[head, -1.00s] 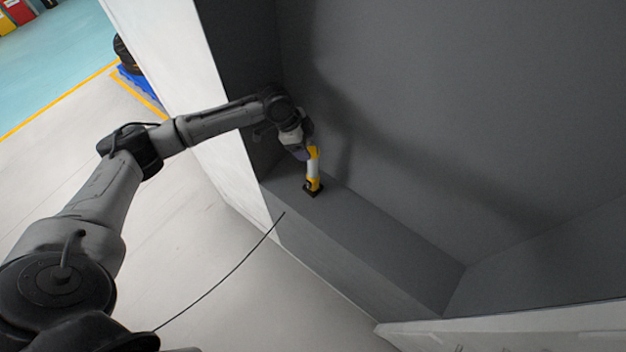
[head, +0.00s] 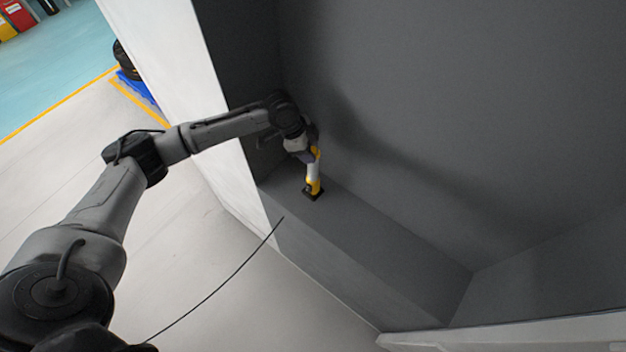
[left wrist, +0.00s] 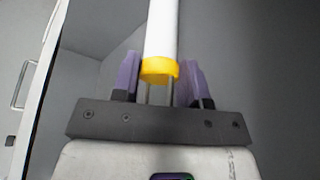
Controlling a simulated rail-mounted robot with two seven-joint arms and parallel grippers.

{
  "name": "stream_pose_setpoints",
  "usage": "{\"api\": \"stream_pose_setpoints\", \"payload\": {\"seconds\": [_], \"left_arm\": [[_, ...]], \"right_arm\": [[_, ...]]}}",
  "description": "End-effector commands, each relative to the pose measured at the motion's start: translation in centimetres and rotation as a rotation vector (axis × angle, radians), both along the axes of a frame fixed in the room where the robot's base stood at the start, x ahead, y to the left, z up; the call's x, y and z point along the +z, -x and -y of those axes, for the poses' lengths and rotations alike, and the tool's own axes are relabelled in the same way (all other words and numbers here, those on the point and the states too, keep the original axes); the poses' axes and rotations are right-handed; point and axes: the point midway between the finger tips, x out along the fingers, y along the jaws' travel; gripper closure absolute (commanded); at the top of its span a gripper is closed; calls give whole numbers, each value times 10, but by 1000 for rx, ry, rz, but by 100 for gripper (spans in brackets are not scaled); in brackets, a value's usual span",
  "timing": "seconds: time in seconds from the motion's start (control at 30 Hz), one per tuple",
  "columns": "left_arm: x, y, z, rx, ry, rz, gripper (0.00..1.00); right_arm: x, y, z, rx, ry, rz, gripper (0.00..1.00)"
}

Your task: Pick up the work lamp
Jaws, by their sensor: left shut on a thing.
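The work lamp (head: 313,178) has a white body with yellow bands and a dark square foot. It stands on the grey ledge (head: 370,235) inside a dark grey recess, near its left end. My left gripper (head: 311,153) is at the top of the lamp. In the left wrist view the white body and yellow end of the lamp (left wrist: 161,45) lie between the purple fingers of the left gripper (left wrist: 158,75), which is shut on it. The fingers partly hide the lamp's upper part in the head view. My right gripper is not in view.
The recess has a white side wall (head: 165,60) at the left and dark grey walls behind. A thin black cable (head: 225,280) hangs in front of the ledge. The ledge to the right of the lamp is bare. A blue pallet (head: 137,88) with dark items stands far left.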

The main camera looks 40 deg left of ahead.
Motion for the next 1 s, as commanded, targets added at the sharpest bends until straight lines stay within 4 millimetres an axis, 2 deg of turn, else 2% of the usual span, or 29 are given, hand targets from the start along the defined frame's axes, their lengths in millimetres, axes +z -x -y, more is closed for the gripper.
{"api": "stream_pose_setpoints", "payload": {"seconds": [0.03,0.37,0.8,1.0], "left_arm": [[0,0,0,0,0,0,70],[0,0,0,0,0,0,100],[1,0,0,-1,1,2,100],[10,-1,0,-1,1,4,100]], "right_arm": [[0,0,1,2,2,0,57],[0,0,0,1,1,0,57],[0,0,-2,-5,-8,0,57],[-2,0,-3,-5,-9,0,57]]}}
